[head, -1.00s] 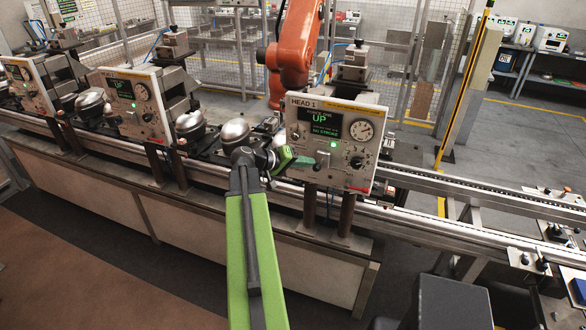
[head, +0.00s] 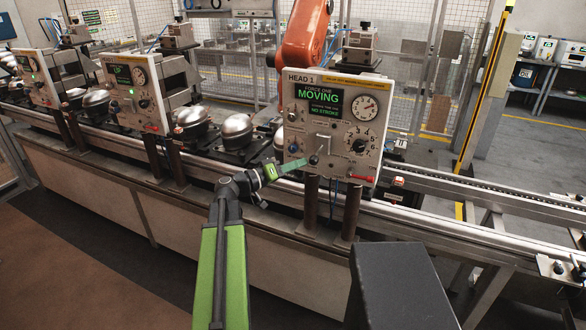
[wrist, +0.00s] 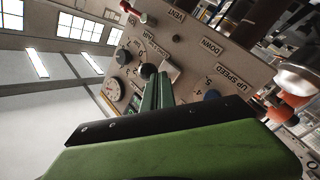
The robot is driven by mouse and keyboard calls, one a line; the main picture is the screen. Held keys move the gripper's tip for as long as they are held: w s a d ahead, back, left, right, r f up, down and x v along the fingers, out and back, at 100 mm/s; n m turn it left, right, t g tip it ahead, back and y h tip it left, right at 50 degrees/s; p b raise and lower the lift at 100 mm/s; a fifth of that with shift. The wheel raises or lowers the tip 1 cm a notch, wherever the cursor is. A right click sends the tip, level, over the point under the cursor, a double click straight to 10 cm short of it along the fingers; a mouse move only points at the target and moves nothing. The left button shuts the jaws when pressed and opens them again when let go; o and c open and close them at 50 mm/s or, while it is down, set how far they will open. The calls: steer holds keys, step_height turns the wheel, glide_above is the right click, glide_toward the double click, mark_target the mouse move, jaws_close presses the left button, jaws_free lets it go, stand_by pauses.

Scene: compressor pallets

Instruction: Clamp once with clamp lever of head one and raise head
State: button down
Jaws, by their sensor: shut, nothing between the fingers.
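The head one panel (head: 302,118) stands at the right of the line, its screen (head: 319,101) reading "MOVING" and "NO STROKE".
A red-handled lever (head: 362,177) is at the panel's lower right, and it shows by the "VENT" label in the wrist view (wrist: 130,9). A round dial (head: 358,141) is right of the knob. Metal compressor domes (head: 237,130) stand on the line to the left. An orange robot arm (head: 303,40) is behind.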

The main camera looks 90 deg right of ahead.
steer(key=shift+s+d+f, duration=0.1)
steer(key=shift+s+f, duration=0.15)
steer(key=shift+f, duration=0.1)
steer(key=shift+w, duration=0.15)
stand_by(1.2)
steer(key=w+d+r+p+v, duration=0.1)
steer(key=r+v, duration=0.1)
steer(key=v, duration=1)
steer(key=shift+w+r, duration=0.2)
steer(key=shift+w, duration=0.15)
steer(key=shift+d, duration=0.1)
